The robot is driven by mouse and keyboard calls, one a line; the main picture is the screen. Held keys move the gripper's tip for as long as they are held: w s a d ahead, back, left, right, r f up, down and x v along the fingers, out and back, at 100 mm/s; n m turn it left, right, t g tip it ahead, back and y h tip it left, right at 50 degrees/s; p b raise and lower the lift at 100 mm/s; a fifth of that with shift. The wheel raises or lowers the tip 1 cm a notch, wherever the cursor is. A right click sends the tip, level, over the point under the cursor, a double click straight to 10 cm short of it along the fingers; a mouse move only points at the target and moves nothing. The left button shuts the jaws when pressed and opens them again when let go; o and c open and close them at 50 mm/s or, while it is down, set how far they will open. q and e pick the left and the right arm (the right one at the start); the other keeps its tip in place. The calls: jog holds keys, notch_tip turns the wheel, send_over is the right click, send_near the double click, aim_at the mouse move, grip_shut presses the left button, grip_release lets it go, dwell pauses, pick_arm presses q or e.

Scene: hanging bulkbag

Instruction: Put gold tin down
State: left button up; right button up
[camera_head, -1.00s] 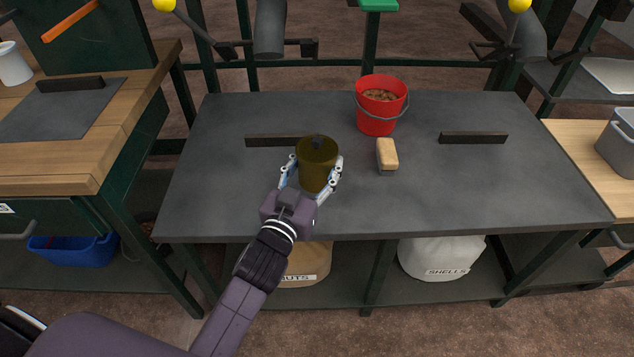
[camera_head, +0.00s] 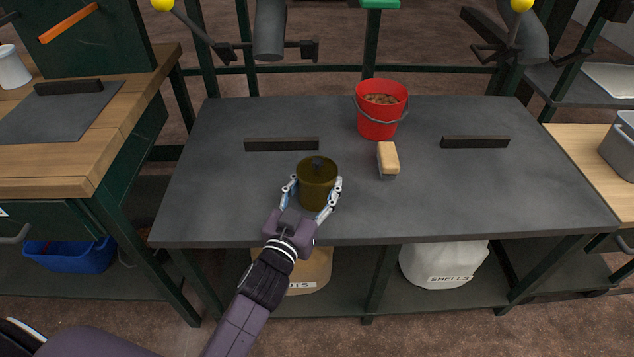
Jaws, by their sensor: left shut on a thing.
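The gold tin (camera_head: 317,181) is a dark gold cylinder with a lid and a small dark knob. It is upright over the front middle of the grey table (camera_head: 460,195). My left gripper (camera_head: 314,194) is shut on the tin, with its fingers around the tin's sides from the front. The tin's bottom is partly hidden by the gripper, so I cannot tell for sure whether it touches the table. My right gripper is not in view.
A red bucket (camera_head: 378,122) with brown contents stands behind the tin. A wooden-backed brush (camera_head: 388,158) lies to its right. Dark bars (camera_head: 282,145) and (camera_head: 475,142) lie farther back. The table's left and right front areas are clear.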

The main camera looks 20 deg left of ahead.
pick_arm(q)
jog(key=o, duration=1.6)
jog(key=shift+f, duration=0.1)
